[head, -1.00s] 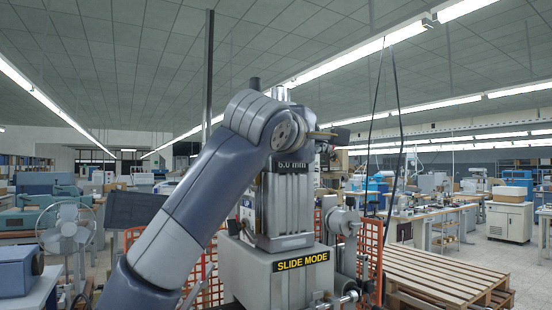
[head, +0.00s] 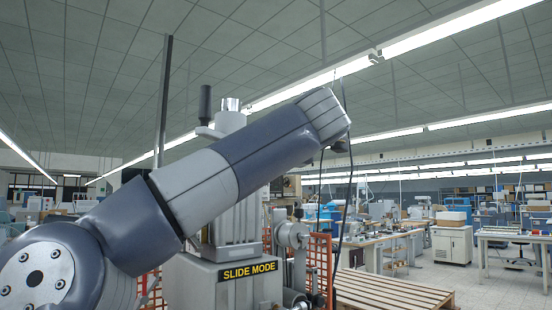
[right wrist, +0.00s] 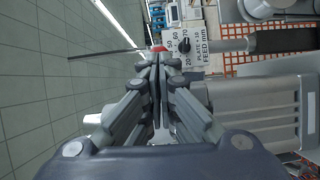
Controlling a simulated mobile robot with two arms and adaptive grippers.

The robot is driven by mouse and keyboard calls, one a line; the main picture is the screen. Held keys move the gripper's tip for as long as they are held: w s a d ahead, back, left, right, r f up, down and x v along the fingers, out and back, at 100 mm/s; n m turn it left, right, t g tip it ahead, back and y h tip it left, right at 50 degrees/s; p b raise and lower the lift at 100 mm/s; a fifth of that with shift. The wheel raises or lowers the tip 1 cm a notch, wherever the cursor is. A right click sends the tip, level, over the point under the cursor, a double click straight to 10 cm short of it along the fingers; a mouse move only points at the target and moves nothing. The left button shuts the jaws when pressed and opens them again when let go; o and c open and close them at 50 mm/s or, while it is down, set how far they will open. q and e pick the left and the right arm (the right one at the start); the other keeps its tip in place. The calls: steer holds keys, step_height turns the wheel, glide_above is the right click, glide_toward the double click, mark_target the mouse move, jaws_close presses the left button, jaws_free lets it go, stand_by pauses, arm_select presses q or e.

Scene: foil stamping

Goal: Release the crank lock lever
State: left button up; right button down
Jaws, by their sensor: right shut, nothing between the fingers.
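In the right wrist view my right gripper (right wrist: 158,58) is shut and empty, its fingers pointing toward the machine. A small red part (right wrist: 158,48) shows at the fingertips. It may be the knob of the crank lock lever, but I cannot tell, nor whether the fingers touch it. Beside it are a black knob (right wrist: 183,46) and a white FEED mm scale plate (right wrist: 205,45). In the head view the grey stamping machine (head: 240,245) with its SLIDE MODE label stands behind one of my arms, which hides its upper front. My left gripper is not seen.
A black upright handle (head: 205,105) stands on top of the machine. A dark grip on a metal rod (right wrist: 285,40) lies close right of the fingers. An orange mesh guard (head: 320,265) and wooden pallets (head: 385,290) stand to the right.

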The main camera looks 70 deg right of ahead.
steer(key=shift+s+d+n+t+y, duration=0.1)
steer(key=shift+d+n+t+y, duration=0.2)
steer(key=shift+n+t+y, duration=0.25)
steer(key=shift+d+n+t+y+b, duration=0.35)
steer(key=shift+n+t+y+b, duration=0.15)
steer(key=shift+t, duration=0.15)
steer(key=shift+d, duration=0.45)
steer(key=shift+s+a+b, duration=0.1)
steer(key=shift+a+b, duration=0.05)
steer(key=shift+b, duration=0.15)
